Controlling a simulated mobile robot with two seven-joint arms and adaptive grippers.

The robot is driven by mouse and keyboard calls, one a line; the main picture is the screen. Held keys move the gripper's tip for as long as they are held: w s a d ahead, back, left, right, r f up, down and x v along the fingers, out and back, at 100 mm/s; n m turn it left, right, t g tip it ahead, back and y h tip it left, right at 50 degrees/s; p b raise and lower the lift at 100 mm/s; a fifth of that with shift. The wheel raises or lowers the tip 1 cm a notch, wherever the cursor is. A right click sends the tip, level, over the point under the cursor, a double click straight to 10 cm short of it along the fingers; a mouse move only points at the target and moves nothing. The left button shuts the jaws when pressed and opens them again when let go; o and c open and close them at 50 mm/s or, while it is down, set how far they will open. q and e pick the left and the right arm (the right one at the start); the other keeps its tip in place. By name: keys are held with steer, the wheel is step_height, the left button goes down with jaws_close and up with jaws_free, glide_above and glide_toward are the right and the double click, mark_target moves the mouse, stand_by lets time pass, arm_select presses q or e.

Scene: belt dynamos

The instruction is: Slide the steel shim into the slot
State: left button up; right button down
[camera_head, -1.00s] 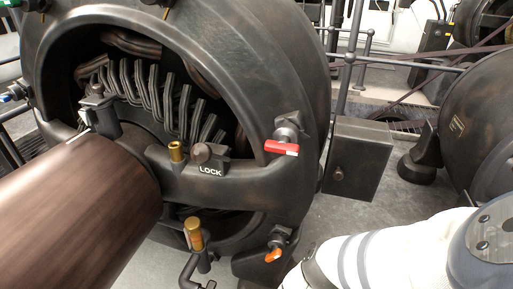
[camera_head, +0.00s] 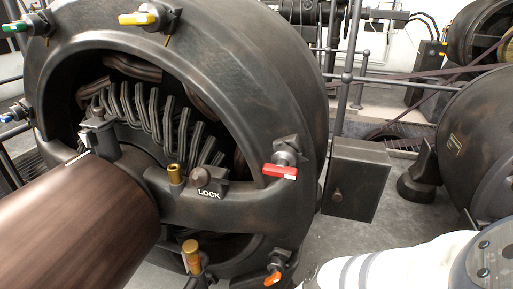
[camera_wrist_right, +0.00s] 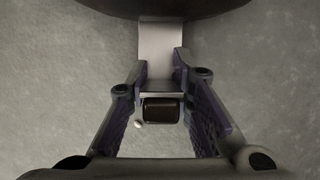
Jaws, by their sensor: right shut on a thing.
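In the right wrist view my right gripper (camera_wrist_right: 161,72) is shut on the steel shim (camera_wrist_right: 158,42), a flat pale grey plate. The shim points away from the gripper, and its far end meets or passes behind a dark curved edge (camera_wrist_right: 165,8) at the top. A dark brown cylindrical piece (camera_wrist_right: 161,109) sits at the near end of the shim, between the finger links. I cannot make out the slot in either view. In the head view my right gripper is out of sight. My left gripper is in neither view.
A large dark dynamo housing (camera_head: 262,75) fills the head view, with a brown cylinder (camera_head: 75,225) at lower left. Red (camera_head: 280,171), orange (camera_head: 272,279) and yellow (camera_head: 138,19) handles stick out from its rim. A dark box (camera_head: 354,180) stands at its right.

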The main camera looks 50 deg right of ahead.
steer(key=shift+w+d, duration=0.3)
steer(key=shift+d, duration=0.4)
steer(key=shift+w+d, duration=0.3)
steer(key=shift+d, duration=0.4)
steer(key=c, duration=1.4)
jaws_free()
steer(key=shift+d, duration=0.1)
steer(key=shift+o, duration=0.3)
steer(key=shift+d, duration=0.1)
steer(key=v, duration=1.2)
steer(key=shift+a, duration=0.25)
